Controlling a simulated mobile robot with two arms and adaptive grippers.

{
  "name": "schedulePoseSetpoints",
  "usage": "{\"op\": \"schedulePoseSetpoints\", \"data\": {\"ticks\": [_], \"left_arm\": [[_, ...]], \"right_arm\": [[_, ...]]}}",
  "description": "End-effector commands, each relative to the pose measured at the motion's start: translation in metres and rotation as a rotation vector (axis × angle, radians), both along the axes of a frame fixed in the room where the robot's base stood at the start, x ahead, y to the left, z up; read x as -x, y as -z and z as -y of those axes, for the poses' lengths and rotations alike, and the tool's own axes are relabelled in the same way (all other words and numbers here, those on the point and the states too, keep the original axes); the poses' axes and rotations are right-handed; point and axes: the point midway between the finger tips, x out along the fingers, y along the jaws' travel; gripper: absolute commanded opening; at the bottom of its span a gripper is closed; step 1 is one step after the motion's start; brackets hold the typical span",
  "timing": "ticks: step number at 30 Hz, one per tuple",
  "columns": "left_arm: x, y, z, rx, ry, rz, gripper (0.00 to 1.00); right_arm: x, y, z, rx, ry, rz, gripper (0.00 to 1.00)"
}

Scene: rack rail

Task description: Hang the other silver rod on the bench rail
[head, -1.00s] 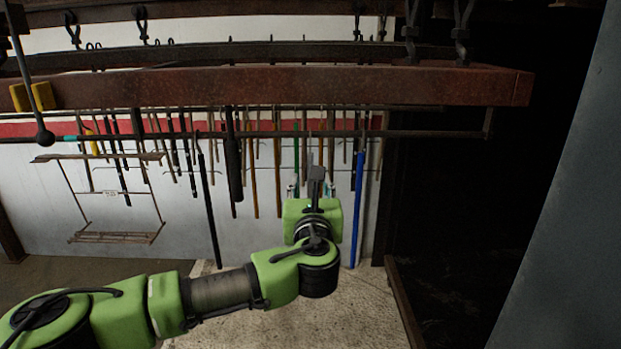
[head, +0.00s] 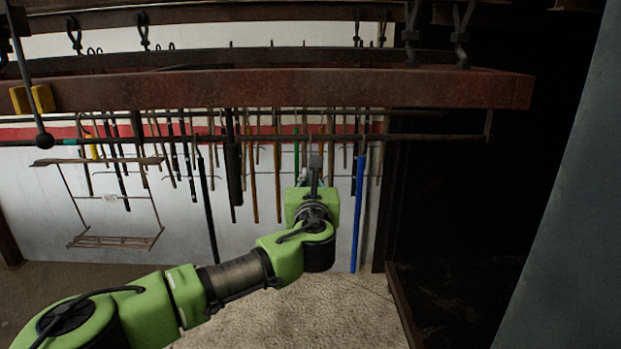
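A thin dark horizontal rail (head: 430,137) runs below the rusty red-brown beam; I take it for the bench rail. Many thin rods hang in a row around and behind it, in dark, brown, green and grey tones. I cannot make out for certain which is the silver rod. My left gripper (head: 315,165) points up and away, in front of the row near the rail's right part. Its fingers are small and seen from behind, so their opening and anything held are hidden. My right gripper is out of view.
The rusty beam (head: 300,92) crosses above the rail. A blue rod (head: 357,215) hangs right of my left gripper, and a long black rod (head: 207,210) to its left. A wire rack (head: 115,241) hangs at left. Pale floor lies below.

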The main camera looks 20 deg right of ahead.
Motion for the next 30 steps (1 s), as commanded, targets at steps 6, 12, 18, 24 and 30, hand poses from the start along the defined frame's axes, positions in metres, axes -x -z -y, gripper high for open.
{"op": "schedulePoseSetpoints", "data": {"ticks": [6,12,18,24,30], "left_arm": [[0.0,0.0,0.0,0.0,0.0,0.0,0.0],[0.0,0.0,0.0,0.0,0.0,0.0,0.0],[0.001,-0.005,0.0,0.0,0.0,0.0,0.0],[0.002,-0.013,-0.001,-0.001,0.0,0.0,0.0],[0.003,-0.015,-0.001,-0.001,0.0,0.0,0.0]], "right_arm": [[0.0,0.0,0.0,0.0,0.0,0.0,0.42],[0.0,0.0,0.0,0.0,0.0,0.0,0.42],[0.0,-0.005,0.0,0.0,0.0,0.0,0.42],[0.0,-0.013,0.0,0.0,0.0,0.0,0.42],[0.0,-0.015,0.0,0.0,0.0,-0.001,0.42]]}}
